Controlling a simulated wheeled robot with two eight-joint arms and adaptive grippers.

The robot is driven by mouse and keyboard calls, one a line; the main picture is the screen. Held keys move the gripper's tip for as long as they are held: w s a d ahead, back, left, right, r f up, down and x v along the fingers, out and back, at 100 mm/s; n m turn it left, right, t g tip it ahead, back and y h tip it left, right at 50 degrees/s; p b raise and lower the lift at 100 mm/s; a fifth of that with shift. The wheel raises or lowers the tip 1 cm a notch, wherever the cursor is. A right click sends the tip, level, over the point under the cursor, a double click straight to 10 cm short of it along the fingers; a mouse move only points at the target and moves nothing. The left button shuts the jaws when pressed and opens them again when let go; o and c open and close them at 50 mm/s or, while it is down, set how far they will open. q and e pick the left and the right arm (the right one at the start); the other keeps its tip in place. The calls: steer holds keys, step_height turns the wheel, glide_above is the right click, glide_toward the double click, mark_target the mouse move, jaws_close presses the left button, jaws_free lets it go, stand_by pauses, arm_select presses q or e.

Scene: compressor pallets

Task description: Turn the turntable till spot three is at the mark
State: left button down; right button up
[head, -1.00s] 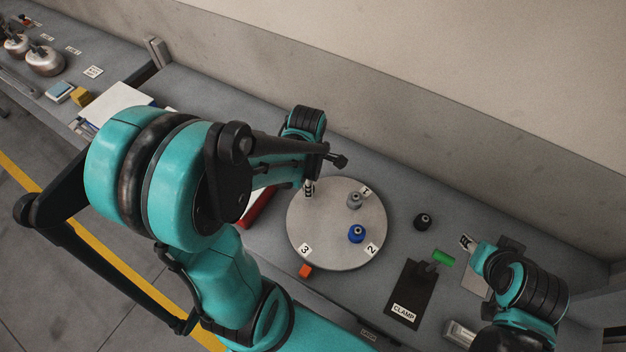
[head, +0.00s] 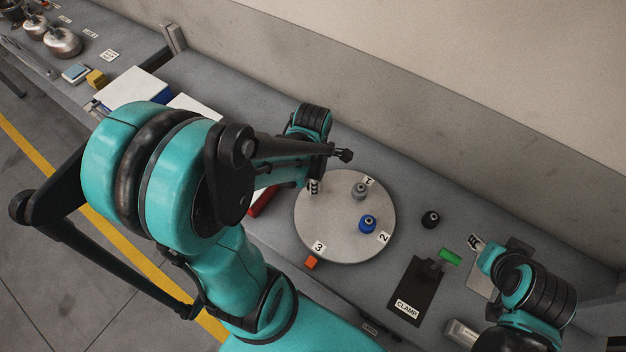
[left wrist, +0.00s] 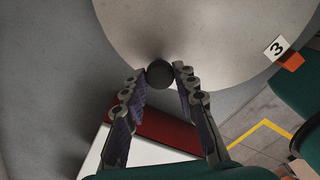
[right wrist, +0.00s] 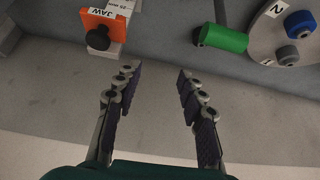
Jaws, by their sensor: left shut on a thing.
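The round grey turntable (head: 335,225) carries labels 1, 2 and 3. The 3 label (head: 319,247) is at its front rim, close beside the orange block (head: 311,262) on the bench; both also show in the left wrist view, label (left wrist: 277,47) and block (left wrist: 291,61). My left gripper (head: 314,186) is at the turntable's far-left rim. In the left wrist view my left gripper (left wrist: 160,78) is shut on a round black knob (left wrist: 160,73) at the rim. My right gripper (right wrist: 158,72) is open and empty, above the bench at the right.
A grey part (head: 359,191) stands near label 1 and a blue part (head: 367,224) near label 2. A black part (head: 430,219), a green cylinder (head: 450,257) and the clamp plate (head: 408,292) lie to the right. A red item (head: 264,201) lies left of the turntable.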

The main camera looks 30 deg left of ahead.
arm_select(q)
steer(key=c, duration=1.2)
jaws_free()
steer(key=shift+o, duration=0.2)
step_height(320, 180, up, 12)
